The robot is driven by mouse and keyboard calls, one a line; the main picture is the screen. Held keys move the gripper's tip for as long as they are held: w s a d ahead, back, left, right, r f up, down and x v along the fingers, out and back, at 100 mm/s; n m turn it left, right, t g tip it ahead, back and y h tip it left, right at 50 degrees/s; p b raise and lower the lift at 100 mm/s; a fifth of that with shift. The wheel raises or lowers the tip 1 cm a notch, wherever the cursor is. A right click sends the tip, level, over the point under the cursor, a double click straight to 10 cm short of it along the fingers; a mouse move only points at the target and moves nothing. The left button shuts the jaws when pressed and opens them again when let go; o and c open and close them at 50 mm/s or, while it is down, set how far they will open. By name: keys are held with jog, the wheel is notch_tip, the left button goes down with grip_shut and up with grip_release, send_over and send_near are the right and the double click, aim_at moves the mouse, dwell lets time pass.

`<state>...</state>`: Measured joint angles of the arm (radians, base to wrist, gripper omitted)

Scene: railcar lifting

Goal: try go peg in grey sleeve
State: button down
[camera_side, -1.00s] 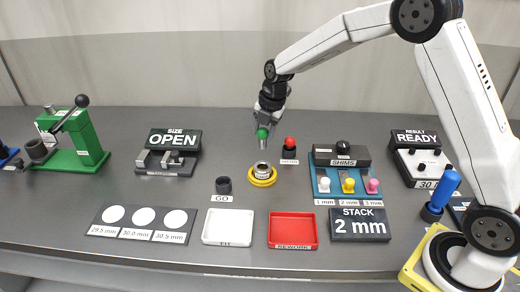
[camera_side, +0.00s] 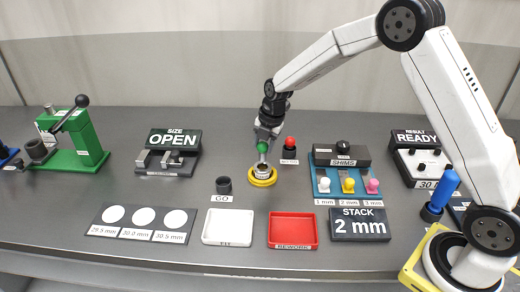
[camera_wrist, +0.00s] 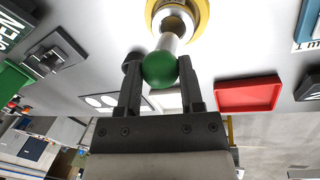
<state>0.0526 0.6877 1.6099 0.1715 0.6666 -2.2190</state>
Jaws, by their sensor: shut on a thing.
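My gripper (camera_side: 263,143) is shut on the go peg by its green ball knob (camera_wrist: 160,70). The peg's metal shank (camera_wrist: 168,42) points at the grey sleeve (camera_wrist: 176,18), which stands in a yellow ring base (camera_side: 262,177). In the side view the peg hangs upright over the sleeve with its lower end at the sleeve's mouth. In the wrist view the shank overlaps the sleeve's opening; I cannot tell how far the tip is inside. The black GO holder (camera_side: 224,185) stands empty-looking to the left.
The shim rack (camera_side: 342,178) is further right. The white FIT tray (camera_side: 228,226) and red REWORK tray (camera_side: 292,229) lie in front.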

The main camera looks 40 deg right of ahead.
aim_at(264, 160)
jog(key=shift+x, duration=0.9)
jog(key=shift+s+d+f, duration=0.1)
jog(key=shift+s+f, duration=0.05)
jog(key=shift+f, duration=1.8)
dwell(5.2)
